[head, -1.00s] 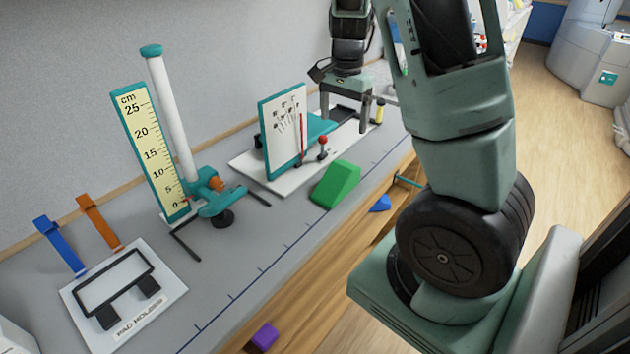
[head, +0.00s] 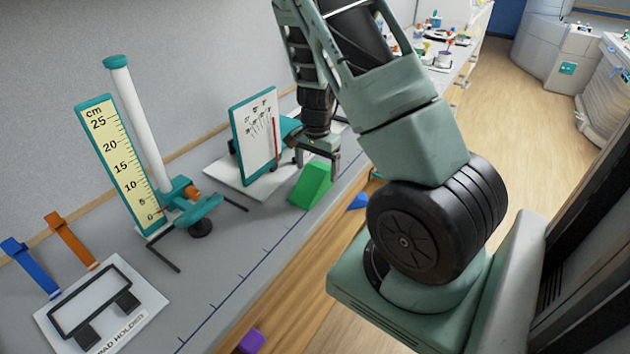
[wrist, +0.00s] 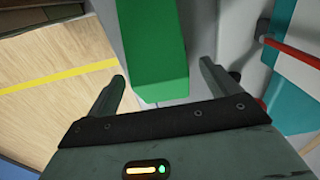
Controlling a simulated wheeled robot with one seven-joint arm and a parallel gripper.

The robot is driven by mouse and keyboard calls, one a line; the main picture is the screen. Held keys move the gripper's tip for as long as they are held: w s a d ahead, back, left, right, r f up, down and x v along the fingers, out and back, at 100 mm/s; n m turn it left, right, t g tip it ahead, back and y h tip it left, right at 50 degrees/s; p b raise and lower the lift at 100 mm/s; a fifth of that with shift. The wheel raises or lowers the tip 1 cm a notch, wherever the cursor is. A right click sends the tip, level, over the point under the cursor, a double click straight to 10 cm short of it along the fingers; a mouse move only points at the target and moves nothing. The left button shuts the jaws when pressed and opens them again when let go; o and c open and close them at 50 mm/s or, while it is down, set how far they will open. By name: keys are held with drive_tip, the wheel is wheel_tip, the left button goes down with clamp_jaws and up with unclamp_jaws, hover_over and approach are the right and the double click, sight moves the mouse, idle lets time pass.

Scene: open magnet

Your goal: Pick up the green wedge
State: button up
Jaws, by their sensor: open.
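The green wedge (head: 311,186) sits on the grey counter beside the white base of the hand-chart stand, near the counter's front edge. My gripper (head: 318,165) is just behind and above it in the head view, and its fingers partly overlap the wedge's top there. In the wrist view the green wedge (wrist: 152,45) lies ahead between the two open fingers of my gripper (wrist: 165,85), with space on both sides. I cannot tell how far the fingertips are above the wedge.
The hand-chart stand (head: 256,135) with a red rod is close by. A blue wedge (head: 357,202) and a purple block (head: 250,341) are at the wooden front. The cm scale (head: 120,165) and pad holder (head: 100,305) stand left. The counter between is clear.

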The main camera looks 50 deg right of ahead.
drive_tip(key=shift+f, duration=1.5)
drive_tip(key=c, duration=1.1)
